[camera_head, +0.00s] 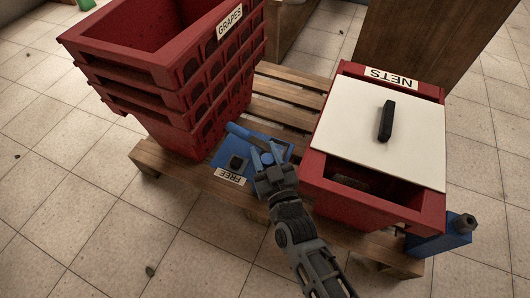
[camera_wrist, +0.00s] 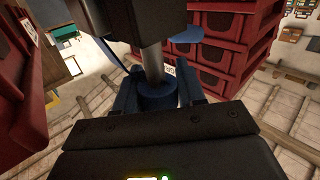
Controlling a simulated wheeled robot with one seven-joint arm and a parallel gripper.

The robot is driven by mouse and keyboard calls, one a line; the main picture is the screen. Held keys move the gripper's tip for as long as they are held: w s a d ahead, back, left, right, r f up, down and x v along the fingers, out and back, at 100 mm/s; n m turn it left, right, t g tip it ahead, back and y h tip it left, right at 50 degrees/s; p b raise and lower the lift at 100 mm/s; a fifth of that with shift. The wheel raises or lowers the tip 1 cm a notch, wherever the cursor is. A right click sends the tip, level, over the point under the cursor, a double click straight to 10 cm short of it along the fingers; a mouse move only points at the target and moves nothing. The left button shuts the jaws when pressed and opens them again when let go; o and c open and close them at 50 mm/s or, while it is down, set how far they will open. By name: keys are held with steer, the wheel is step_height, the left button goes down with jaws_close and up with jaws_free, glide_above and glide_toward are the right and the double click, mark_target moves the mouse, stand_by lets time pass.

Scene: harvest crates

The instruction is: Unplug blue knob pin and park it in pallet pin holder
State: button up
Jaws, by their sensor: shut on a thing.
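My gripper (camera_head: 268,160) is low over the front of the wooden pallet, at the blue plate marked FREE (camera_head: 276,142). In the wrist view my gripper (camera_wrist: 158,98) is shut on the blue knob (camera_wrist: 158,89) of a pin. The pin's grey metal shaft (camera_wrist: 152,62) runs away from the knob towards a dark part; whether its end sits in a hole cannot be told. A blue block (camera_head: 440,242) with a grey round piece on top is at the pallet's right front corner; it may be the pin holder.
A tall stack of red crates marked GRAPES (camera_head: 185,85) stands left of the plate. A red crate marked NETS (camera_head: 430,215) with a white lid (camera_head: 350,130) and black handle stands close on the right. Free tiled floor (camera_head: 90,210) lies in front.

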steer(key=shift+f+b, duration=0.8)
steer(key=shift+f, duration=0.2)
steer(key=o, duration=1.1)
steer(key=shift+o, duration=0.2)
steer(key=p+v, duration=0.2)
steer(key=v, duration=0.5)
steer(key=shift+s+d, duration=0.15)
steer(key=shift+s, duration=0.25)
